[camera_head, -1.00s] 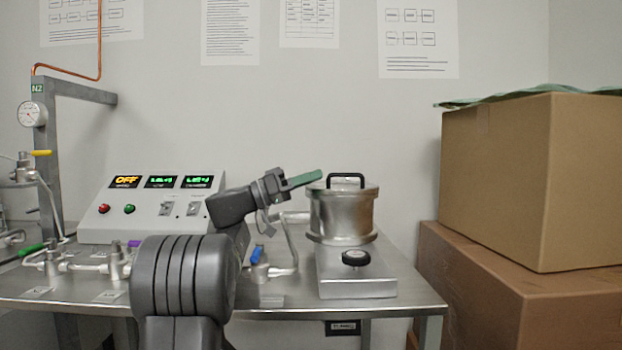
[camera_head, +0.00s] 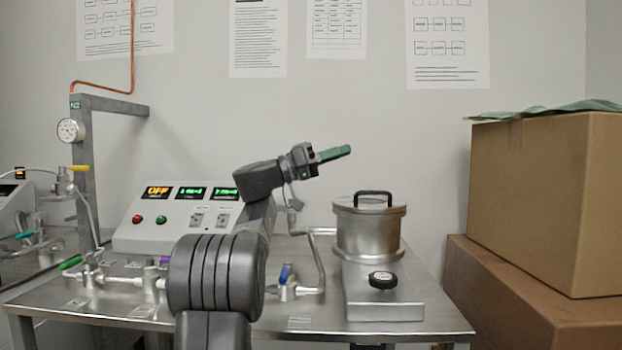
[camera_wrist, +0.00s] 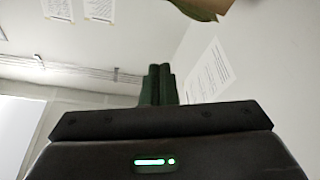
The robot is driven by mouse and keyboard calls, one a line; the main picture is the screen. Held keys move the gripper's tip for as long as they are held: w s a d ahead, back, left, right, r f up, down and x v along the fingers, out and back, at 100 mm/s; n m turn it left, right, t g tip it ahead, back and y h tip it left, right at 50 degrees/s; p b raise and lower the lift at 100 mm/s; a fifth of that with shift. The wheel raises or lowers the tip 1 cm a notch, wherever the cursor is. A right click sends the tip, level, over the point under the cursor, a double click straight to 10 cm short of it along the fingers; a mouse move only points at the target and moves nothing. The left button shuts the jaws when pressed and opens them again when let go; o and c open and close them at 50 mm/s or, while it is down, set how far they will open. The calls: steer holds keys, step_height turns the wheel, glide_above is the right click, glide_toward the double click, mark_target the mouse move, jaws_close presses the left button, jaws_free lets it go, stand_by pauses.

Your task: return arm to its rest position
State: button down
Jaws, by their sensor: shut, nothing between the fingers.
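My gripper (camera_head: 343,152) has green fingers and is raised in the air above the bench, left of and higher than the steel chamber. Its fingers point right and slightly up, touching nothing. In the wrist view the fingers (camera_wrist: 158,84) are together with nothing between them, against walls and ceiling. My arm is bent at the elbow in front of the control box.
A lidded steel chamber (camera_head: 368,232) stands on a base with a black knob (camera_head: 382,280). The control box (camera_head: 180,228) reads OFF on one display. Valves and pipes cover the bench's left (camera_head: 40,305). Cardboard boxes (camera_head: 530,200) are stacked at right. Space above the bench is free.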

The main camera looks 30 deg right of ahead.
stand_by(0.3)
step_height(320, 180, down, 9)
steer(key=b, duration=0.4)
steer(key=shift+f, duration=0.15)
steer(key=shift+w, duration=0.1)
